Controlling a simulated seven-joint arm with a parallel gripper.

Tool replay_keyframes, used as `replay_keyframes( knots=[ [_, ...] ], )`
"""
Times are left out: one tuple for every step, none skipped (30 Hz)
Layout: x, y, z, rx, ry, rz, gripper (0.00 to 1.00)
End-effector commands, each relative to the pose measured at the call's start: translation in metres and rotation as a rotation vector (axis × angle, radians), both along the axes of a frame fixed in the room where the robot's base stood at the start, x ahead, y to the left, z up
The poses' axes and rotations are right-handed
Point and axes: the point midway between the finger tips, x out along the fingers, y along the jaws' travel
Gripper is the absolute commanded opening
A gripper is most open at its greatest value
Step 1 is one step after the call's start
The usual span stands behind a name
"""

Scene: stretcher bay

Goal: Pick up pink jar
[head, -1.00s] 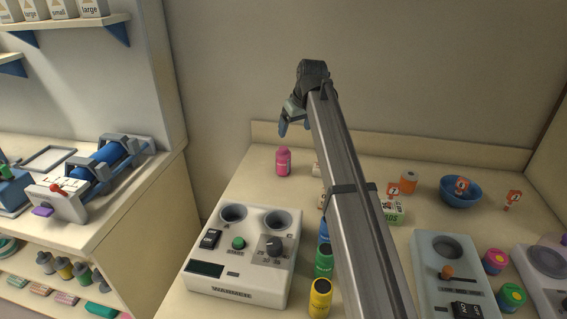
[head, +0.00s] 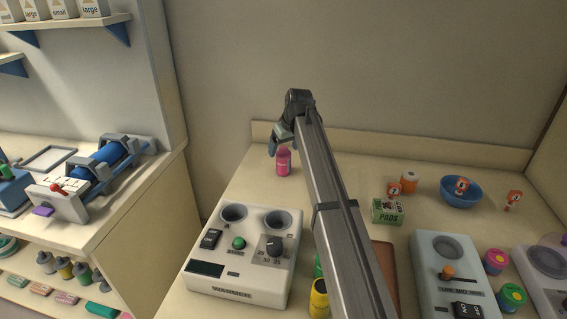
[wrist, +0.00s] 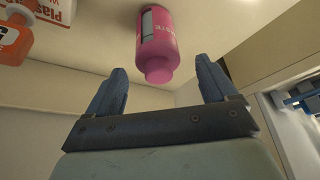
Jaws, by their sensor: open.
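The pink jar (head: 284,163) stands upright on the table near the back wall in the head view. It also shows in the wrist view (wrist: 157,42), with its narrower pink cap towards my fingers and a label on its side. My gripper (head: 272,146) is open, just above and beside the jar's top in the head view. In the wrist view the two blue fingers of my gripper (wrist: 160,88) are apart, and the jar's cap lies beyond and between their tips. Nothing is held. Part of the jar's upper left is covered by a finger in the head view.
A warmer box (head: 243,255) stands in front of the jar. A green pads box (head: 388,211), an orange jar (head: 409,181) and a blue bowl (head: 461,191) are to the right. The table left of the jar is clear; a back ledge (head: 340,142) runs behind.

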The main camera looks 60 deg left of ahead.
Motion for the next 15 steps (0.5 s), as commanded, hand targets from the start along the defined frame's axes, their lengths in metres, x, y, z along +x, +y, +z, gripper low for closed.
replay_keyframes(
  knots=[
    [0.0, 0.002, -0.006, -0.001, 0.001, 0.0, 0.85],
    [0.001, 0.003, -0.009, -0.002, 0.001, 0.0, 0.85],
    [0.001, 0.006, -0.014, -0.002, 0.001, 0.0, 0.85],
    [0.002, 0.007, -0.018, -0.001, 0.0, 0.0, 0.85],
    [0.002, 0.009, -0.021, -0.001, 0.0, 0.0, 0.85],
    [0.002, 0.011, -0.026, -0.001, 0.0, 0.0, 0.85],
    [0.002, 0.012, -0.03, -0.001, 0.001, 0.0, 0.85],
    [0.002, 0.014, -0.033, -0.001, 0.001, 0.0, 0.85],
    [0.002, 0.015, -0.037, -0.001, 0.001, 0.0, 0.85],
    [0.002, 0.016, -0.039, -0.001, 0.0, 0.0, 0.85],
    [0.002, 0.017, -0.041, -0.001, 0.0, 0.0, 0.85],
    [0.002, 0.017, -0.042, 0.0, 0.0, 0.0, 0.85],
    [0.002, 0.017, -0.042, 0.0, 0.0, 0.0, 0.85],
    [0.002, 0.017, -0.042, 0.0, 0.0, 0.0, 0.85],
    [0.002, 0.017, -0.042, 0.001, 0.0, 0.0, 0.85]
  ],
)
